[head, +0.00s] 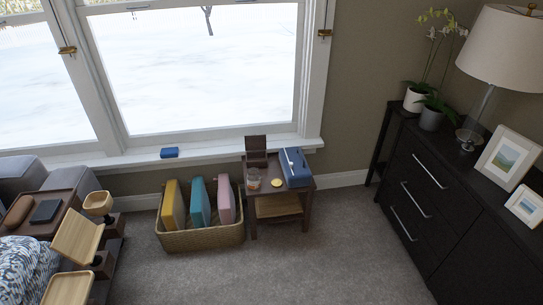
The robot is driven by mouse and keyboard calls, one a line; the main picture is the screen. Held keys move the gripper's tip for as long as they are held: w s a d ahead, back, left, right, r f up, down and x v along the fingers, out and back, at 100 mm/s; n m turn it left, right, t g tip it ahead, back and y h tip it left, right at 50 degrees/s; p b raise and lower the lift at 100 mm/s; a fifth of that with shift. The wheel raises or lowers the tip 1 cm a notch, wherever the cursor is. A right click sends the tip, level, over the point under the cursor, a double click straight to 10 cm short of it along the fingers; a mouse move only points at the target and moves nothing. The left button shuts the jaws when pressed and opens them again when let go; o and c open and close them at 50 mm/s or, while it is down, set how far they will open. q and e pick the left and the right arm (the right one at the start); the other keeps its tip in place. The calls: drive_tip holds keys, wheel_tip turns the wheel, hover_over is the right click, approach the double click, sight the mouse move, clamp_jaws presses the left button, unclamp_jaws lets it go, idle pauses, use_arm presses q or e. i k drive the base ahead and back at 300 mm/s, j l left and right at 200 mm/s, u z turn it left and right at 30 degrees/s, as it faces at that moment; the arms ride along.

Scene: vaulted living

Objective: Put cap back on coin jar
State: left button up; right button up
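A small clear jar with an orange-brown content, which looks like the coin jar (253,178), stands on the small dark side table (249,203) under the window. A flat round yellow disc, likely the cap (277,183), lies on the same tabletop just right of the jar, apart from it. The jar is too small in view for me to make out its rim or coins clearly. Neither of my grippers is in view.
A blue box (295,168) fills the table's right side, and a dark upright item (256,147) stands at its back left. A wicker basket (202,241) holding coloured items is left of the table. A black dresser (430,195) stands right. Carpet in front (290,270) is clear.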

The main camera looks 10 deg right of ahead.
sight(253, 178)
drive_tip(key=i+j+z, duration=0.55)
drive_tip(key=i, duration=0.2)
drive_tip(key=i+j+z, duration=0.3)
drive_tip(key=j, duration=0.2)
drive_tip(key=i+j+z, duration=0.25)
drive_tip(key=j, duration=0.2)
drive_tip(key=i+j+z, duration=0.3)
drive_tip(key=j, duration=0.25)
